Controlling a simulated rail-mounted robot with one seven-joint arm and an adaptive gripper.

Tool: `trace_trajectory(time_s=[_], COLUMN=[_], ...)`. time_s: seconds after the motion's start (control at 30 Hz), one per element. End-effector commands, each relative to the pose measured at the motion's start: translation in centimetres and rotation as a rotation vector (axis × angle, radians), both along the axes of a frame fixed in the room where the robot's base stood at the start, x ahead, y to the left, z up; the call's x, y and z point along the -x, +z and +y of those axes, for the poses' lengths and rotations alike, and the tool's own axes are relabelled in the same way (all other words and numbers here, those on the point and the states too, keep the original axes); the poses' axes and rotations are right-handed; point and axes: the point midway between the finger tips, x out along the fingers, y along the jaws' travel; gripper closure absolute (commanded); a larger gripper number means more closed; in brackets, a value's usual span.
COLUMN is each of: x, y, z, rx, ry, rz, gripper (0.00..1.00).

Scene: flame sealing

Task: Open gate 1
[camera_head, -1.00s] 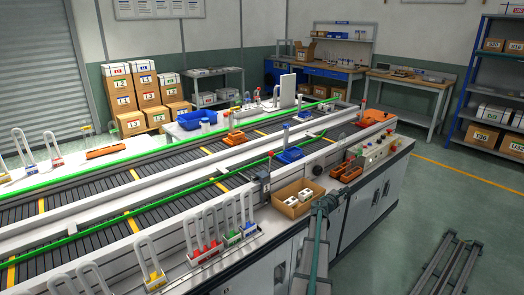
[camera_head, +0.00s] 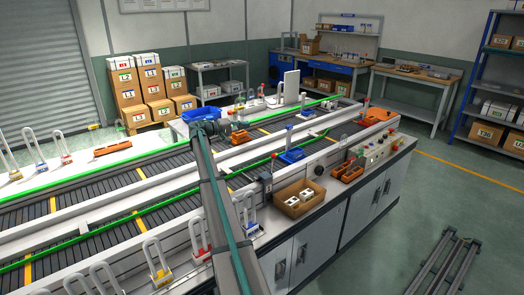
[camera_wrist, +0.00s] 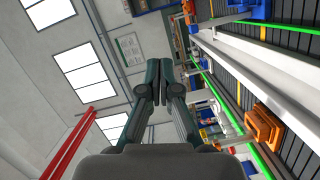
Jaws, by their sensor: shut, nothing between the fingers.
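A two-lane conveyor (camera_head: 110,194) runs diagonally across the head view, edged by green rails (camera_head: 130,225). It also shows at the right in the wrist view (camera_wrist: 287,75). No finger contact with anything shows.
An orange carrier (camera_head: 240,137) sits on the far lane, right of my wrist. A cardboard box with white parts (camera_head: 299,198) and white looped racks (camera_head: 157,264) line the near ledge.

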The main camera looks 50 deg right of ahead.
Motion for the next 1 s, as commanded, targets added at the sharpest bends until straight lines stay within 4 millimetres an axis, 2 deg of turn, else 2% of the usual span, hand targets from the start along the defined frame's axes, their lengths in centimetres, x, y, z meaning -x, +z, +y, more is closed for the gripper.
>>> trace_trajectory(time_s=[0.03,0.07,0.1,0.2,0.37,0.5,0.8,1.0], x=[-2.0,-0.8,-0.3,0.4,1.1,1.4,1.4,2.0], y=[0.9,-2.2,-3.9,-6.7,-9.5,-10.2,-10.1,-10.1], z=[1.7,1.6,1.9,2.6,3.6,3.9,3.9,3.1], rx=[0.0,-0.01,-0.017,-0.031,-0.045,-0.05,-0.051,-0.05], ry=[-0.021,-0.047,-0.073,-0.126,-0.184,-0.205,-0.206,-0.207], rz=[-0.041,-0.023,-0.012,0.009,0.03,0.038,0.04,0.04], gripper=[1.0,1.0,1.0,1.0,1.0,1.0,1.0,1.0])
